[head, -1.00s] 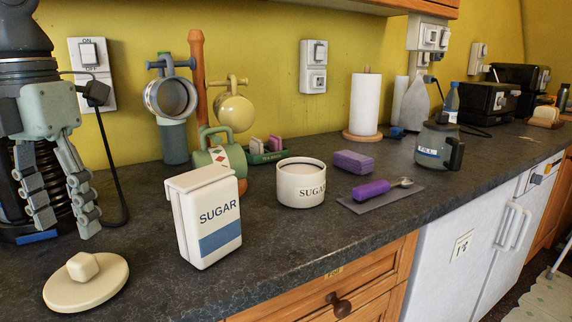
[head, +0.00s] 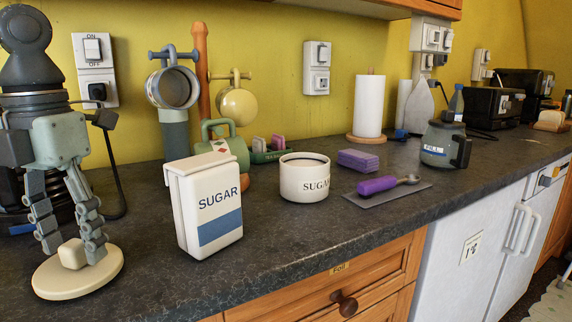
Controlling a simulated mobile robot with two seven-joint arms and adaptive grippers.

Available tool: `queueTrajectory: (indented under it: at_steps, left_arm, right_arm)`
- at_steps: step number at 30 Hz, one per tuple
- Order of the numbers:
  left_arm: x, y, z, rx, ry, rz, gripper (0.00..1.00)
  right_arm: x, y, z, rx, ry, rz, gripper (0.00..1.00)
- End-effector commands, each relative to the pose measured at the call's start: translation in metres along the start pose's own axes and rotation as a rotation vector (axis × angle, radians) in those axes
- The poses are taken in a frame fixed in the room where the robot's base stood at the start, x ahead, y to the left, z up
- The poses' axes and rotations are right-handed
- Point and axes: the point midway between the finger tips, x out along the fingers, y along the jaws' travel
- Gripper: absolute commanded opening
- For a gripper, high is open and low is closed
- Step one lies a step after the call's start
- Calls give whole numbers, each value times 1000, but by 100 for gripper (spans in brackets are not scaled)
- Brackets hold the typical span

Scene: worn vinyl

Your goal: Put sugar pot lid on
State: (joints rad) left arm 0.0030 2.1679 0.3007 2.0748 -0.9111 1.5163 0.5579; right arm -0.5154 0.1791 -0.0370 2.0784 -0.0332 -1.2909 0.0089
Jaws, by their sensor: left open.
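The sugar pot (head: 304,183) is a round cream pot marked SUGAR, standing open on the dark counter near the middle. The cream round lid (head: 52,282) lies flat on the counter at the front left, its blocky knob (head: 73,253) upward. My left gripper (head: 72,250) points down over the lid, its open fingers on either side of the knob. I cannot tell whether the fingers touch it. My right gripper is not in view.
A SUGAR carton (head: 206,210) stands between the lid and the pot. A green mug (head: 222,150) and mug tree (head: 201,85) stand behind.

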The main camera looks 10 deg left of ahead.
Motion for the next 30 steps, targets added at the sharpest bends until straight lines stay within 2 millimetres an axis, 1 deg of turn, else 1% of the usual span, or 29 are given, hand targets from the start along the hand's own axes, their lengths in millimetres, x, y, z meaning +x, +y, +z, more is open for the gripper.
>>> queueTrajectory:
  at_steps: [4,23,26,30]
  left_arm:
    - [1,0,0,0,0,0,54]
    - [1,0,0,0,0,0,54]
    - [1,0,0,0,0,0,43]
    - [1,0,0,0,0,0,25]
  right_arm:
    - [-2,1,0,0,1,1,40]
    - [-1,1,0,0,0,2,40]
    - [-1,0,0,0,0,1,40]
    - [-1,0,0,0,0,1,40]
